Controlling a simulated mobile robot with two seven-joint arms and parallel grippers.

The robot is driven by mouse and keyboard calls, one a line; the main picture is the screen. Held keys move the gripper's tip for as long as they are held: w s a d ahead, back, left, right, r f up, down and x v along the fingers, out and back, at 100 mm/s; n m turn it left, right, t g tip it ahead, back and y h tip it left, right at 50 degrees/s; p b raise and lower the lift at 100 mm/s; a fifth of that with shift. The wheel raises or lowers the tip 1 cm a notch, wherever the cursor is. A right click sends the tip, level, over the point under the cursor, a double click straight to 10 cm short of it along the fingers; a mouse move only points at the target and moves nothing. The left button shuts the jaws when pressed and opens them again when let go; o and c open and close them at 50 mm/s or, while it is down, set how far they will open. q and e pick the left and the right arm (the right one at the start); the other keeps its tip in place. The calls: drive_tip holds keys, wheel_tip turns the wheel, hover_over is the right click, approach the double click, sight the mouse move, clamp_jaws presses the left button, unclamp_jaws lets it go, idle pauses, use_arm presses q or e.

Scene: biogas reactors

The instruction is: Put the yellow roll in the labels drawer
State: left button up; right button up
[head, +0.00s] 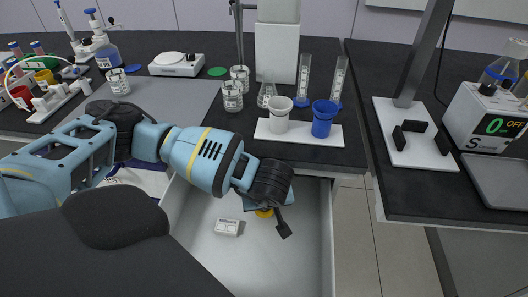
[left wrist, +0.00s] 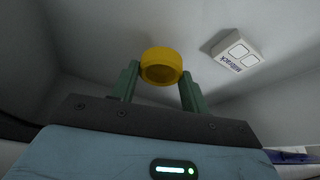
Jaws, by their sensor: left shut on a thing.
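The yellow roll (head: 264,212) is partly hidden by my left gripper in the head view. In the left wrist view the roll (left wrist: 161,66) sits between the two green fingertips. My left gripper (left wrist: 160,88) is shut on it, and holds it over the open pale grey drawer (head: 205,255) below the bench. No label on the drawer is readable, so I cannot tell whether it is the labels drawer. My right gripper is in neither view.
A small white box (head: 228,227) lies on the drawer floor, left of the roll; bare floor surrounds it. The bench above holds a white tray (head: 335,136) with a white and a blue cup near its front edge. Beakers (head: 232,97) stand behind.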

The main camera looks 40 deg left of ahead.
sight(264, 211)
use_arm(q)
drive_tip(key=shift+f, duration=1.75)
drive_tip(key=shift+f, duration=0.1)
drive_tip(key=o, duration=1)
drive_tip(key=p+v, duration=0.1)
drive_tip(key=v, duration=1.1)
